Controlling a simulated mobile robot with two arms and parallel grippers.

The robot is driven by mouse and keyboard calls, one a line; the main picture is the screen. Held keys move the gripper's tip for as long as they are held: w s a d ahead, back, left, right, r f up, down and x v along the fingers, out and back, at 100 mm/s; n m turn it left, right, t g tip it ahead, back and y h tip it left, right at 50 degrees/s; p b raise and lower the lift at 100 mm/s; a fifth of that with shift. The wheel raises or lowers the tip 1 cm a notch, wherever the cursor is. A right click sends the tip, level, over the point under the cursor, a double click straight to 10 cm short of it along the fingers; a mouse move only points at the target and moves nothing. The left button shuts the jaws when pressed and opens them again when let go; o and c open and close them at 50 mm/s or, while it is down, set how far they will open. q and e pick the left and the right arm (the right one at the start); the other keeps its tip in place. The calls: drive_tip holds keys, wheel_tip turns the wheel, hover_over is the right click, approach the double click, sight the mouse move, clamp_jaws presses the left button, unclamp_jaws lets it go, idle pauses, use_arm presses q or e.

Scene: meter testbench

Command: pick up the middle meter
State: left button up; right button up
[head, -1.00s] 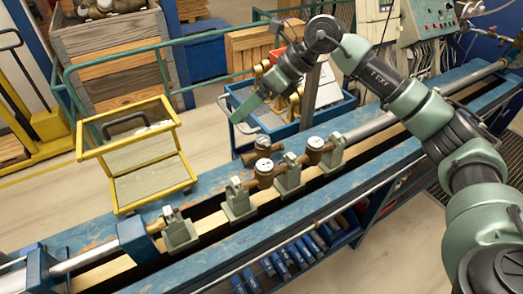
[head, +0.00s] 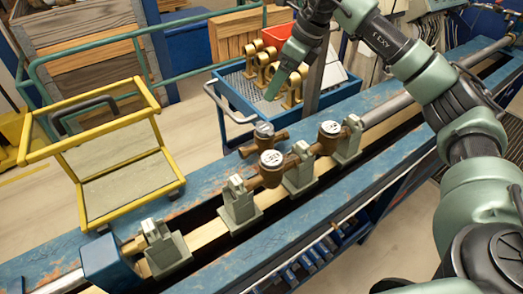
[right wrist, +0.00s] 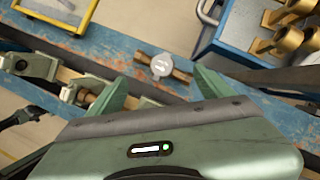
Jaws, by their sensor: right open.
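Three bronze meters with white round dials show in the head view. One meter (head: 264,133) lies on the back blue rail. A second meter (head: 271,163) sits in the bench line between grey clamps. A third meter (head: 329,130) sits farther right in the line. My right gripper (head: 276,86) points down, open and empty, above and behind the meters. In the right wrist view, a meter (right wrist: 162,66) on blue-painted metal lies ahead, between the directions of my right gripper's fingers (right wrist: 160,92), not held. The second and third meters are not clearly visible there. My left gripper is out of view.
A blue tray (head: 232,112) with brass fittings stands behind the bench. A yellow-framed stand (head: 170,150) is at the left. Grey clamps (head: 238,204) line the blue bench (head: 205,188). The wrist view also shows the tray (right wrist: 232,42).

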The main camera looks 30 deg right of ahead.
drive_tip(key=b, duration=0.8)
hover_over(265, 127)
drive_tip(key=s+d, duration=0.2)
wheel_tip(265, 127, down, 10)
drive_tip(key=x, duration=0.2)
drive_tip(key=p+x, duration=0.1)
drive_tip(key=x, duration=0.1)
drive_tip(key=p+x, duration=0.1)
drive_tip(key=x, duration=0.1)
drive_tip(key=shift+a, duration=0.3)
drive_tip(key=shift+w+f, duration=0.15)
drive_tip(key=shift+f, duration=0.4)
clamp_jaws()
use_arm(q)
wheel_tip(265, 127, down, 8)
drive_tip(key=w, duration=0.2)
use_arm(e)
drive_tip(key=shift+w+r, duration=0.1)
